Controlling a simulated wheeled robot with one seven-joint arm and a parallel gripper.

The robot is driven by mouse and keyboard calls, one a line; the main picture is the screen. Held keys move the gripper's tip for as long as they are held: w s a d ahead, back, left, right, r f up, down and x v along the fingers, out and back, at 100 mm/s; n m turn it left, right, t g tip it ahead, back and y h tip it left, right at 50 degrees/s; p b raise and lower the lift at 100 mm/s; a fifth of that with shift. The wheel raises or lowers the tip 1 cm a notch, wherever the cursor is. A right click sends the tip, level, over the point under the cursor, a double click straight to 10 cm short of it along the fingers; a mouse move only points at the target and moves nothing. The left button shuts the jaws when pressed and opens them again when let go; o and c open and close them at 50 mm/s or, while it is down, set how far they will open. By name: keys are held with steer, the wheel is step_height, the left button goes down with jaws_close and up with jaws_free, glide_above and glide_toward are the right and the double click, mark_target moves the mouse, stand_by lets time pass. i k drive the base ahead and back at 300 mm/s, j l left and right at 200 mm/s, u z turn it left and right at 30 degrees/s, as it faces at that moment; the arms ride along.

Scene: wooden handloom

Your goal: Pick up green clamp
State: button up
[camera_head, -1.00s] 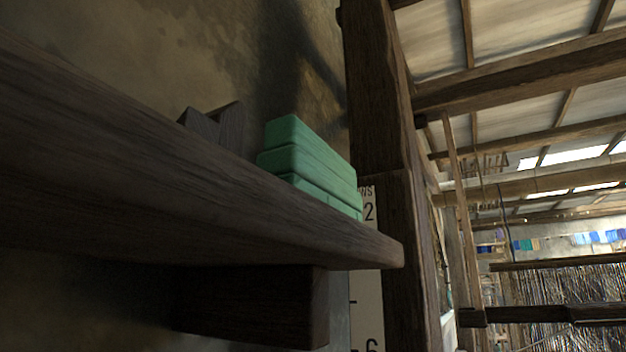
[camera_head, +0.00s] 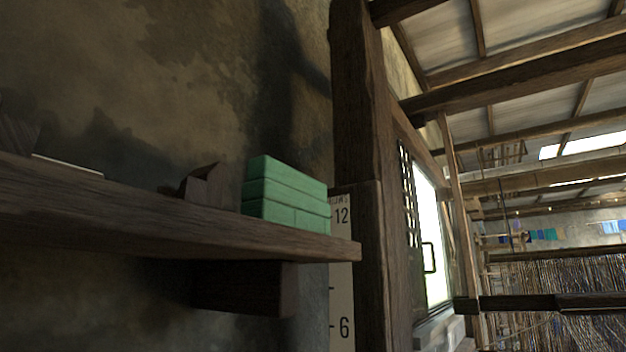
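A green block-like object (camera_head: 285,195), made of stacked flat layers, sits on a dark wooden shelf (camera_head: 120,208) near its right end. It is the only green thing close by; I cannot tell from its shape whether it is the clamp. My gripper is not in view.
A small dark wooden piece (camera_head: 205,186) stands on the shelf just left of the green object. A bracket (camera_head: 245,288) supports the shelf from below. A wooden post (camera_head: 362,150) and a numbered scale strip (camera_head: 341,270) stand right of it. A bright window (camera_head: 430,240) lies beyond.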

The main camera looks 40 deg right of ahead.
mark_target(273, 190)
steer(key=k+j+u, duration=0.1)
steer(key=k, duration=0.3)
steer(key=k+j+u, duration=0.15)
steer(key=k, duration=0.2)
steer(key=k+j+u, duration=0.1)
steer(key=k, duration=0.3)
